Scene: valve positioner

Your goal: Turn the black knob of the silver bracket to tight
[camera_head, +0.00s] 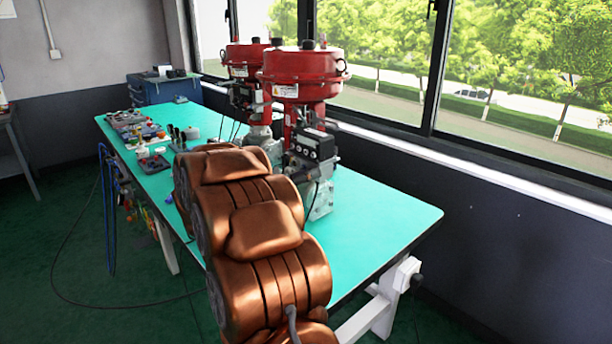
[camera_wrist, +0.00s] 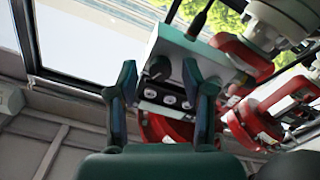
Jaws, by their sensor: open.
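In the wrist view, a silver-grey box-shaped bracket (camera_wrist: 172,48) shows beyond the fingers, tilted in the picture. A black round knob (camera_wrist: 157,69) sits on its face, beside a dark panel with several small round fittings. My gripper (camera_wrist: 160,80) is open, one finger on each side of the knob in the picture. I see no finger touching the knob, but the depth between them is hard to judge. In the head view my copper-coloured arm hides the gripper, and I cannot make out the knob there.
Two red valve actuators (camera_head: 302,75) stand on the green-topped workbench (camera_head: 390,215), close to the window. Small parts (camera_head: 135,128) lie on the bench's far left. The bench's right end is clear. A blue cabinet (camera_head: 165,88) stands behind. Red actuator parts (camera_wrist: 245,58) crowd the wrist view's right.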

